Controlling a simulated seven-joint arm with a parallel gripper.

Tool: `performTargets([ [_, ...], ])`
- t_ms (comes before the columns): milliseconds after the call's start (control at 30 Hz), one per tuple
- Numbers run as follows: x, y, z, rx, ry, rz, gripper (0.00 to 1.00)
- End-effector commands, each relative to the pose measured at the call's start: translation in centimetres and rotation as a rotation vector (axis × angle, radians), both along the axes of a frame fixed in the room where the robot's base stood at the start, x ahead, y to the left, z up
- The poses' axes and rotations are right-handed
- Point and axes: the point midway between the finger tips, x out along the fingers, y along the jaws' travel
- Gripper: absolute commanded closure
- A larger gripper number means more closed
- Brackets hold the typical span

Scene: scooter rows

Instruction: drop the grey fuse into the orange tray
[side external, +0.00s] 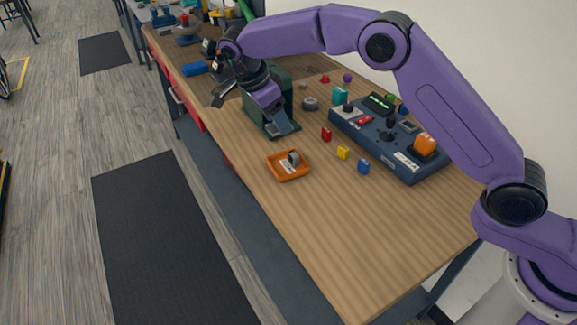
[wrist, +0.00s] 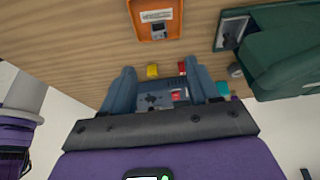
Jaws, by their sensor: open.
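The orange tray (side external: 291,178) sits on the wooden bench near its front edge. It also shows at the top of the wrist view (wrist: 177,22). A small grey piece, which looks like the grey fuse (side external: 294,158), is inside the tray, near its right side in the side view. It also shows inside the tray in the wrist view (wrist: 158,33). My gripper (side external: 286,128) is above the bench, behind and left of the tray, apart from it. In the wrist view its two fingers (wrist: 158,78) are spread with nothing held between them.
Red (side external: 326,134), yellow (side external: 343,153) and blue (side external: 364,166) fuses stand between the tray and a dark blue control panel (side external: 401,161). A green machine (side external: 254,117) stands close behind my gripper.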

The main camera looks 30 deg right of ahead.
Motion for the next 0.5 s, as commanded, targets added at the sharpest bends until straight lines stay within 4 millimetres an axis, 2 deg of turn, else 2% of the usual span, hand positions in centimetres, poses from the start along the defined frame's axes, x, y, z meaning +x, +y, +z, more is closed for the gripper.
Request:
performTargets([
  [200,0.1,1.4,3.2,0.002,-0.002,0.001,0.4],
  [500,0.0,2.2,5.1,0.0,0.0,0.001,0.4],
])
